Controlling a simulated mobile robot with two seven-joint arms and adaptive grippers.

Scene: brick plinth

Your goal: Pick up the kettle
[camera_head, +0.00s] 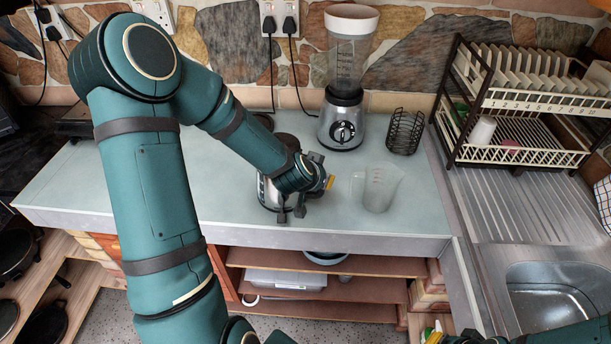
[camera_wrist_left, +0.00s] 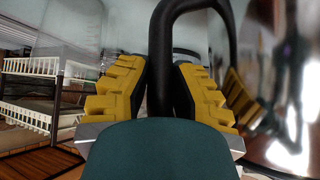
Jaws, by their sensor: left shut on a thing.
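The kettle (camera_head: 266,192) stands on the counter, a shiny metal body mostly hidden behind my left gripper (camera_head: 304,190) in the head view. In the left wrist view its black handle (camera_wrist_left: 190,20) passes between the yellow-padded fingers of my left gripper (camera_wrist_left: 162,92), which is shut on it. The shiny kettle body (camera_wrist_left: 292,95) fills the right of that view. My right gripper (camera_head: 440,336) is only partly visible at the bottom edge of the head view; its jaws cannot be made out.
A translucent measuring jug (camera_head: 377,187) stands just right of the kettle. A blender (camera_head: 342,115) and a black wire holder (camera_head: 404,132) are behind. A dish rack (camera_head: 520,155) and sink (camera_head: 550,297) are at the right. The counter's left front (camera_head: 90,190) is clear.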

